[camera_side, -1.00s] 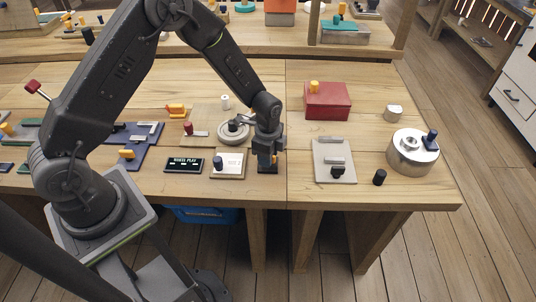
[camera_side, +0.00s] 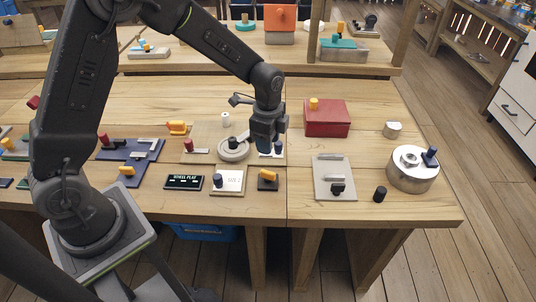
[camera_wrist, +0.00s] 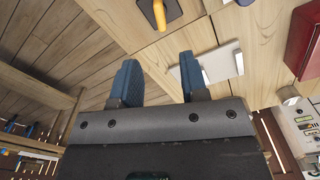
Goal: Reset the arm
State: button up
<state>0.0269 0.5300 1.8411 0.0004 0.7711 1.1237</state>
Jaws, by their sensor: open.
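My gripper (camera_side: 270,148) is above the bench, near the right edge of the wooden board (camera_side: 206,130) that carries a round grey dial (camera_side: 233,149). In the wrist view its two blue fingers (camera_wrist: 160,80) stand apart with nothing between them. A small dark base with an orange handle (camera_side: 268,179) lies on the bench just in front of the gripper. It also shows in the wrist view (camera_wrist: 160,12), beyond the fingertips.
A red box (camera_side: 327,122) with a yellow knob, a grey plate (camera_side: 334,190) and a round metal container (camera_side: 412,176) stand to the right. A sign (camera_side: 184,182) and a white card block (camera_side: 228,190) lie at the front. A shelf runs behind.

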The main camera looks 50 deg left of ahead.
jog(key=shift+r, duration=0.85)
jog(key=s+r+n+t, duration=0.3)
jog(key=s+r+n, duration=0.3)
jog(key=s+r, duration=0.6)
jog(key=s+r+n+t, duration=0.1)
jog(key=s+r+n, duration=0.1)
jog(key=s, duration=0.3)
jog(key=s+a+r+n+t, duration=0.1)
jog(key=s+r+n, duration=0.2)
jog(key=s+n, duration=0.2)
jog(key=shift+s+r+t, duration=0.25)
jog(key=shift+t, duration=0.05)
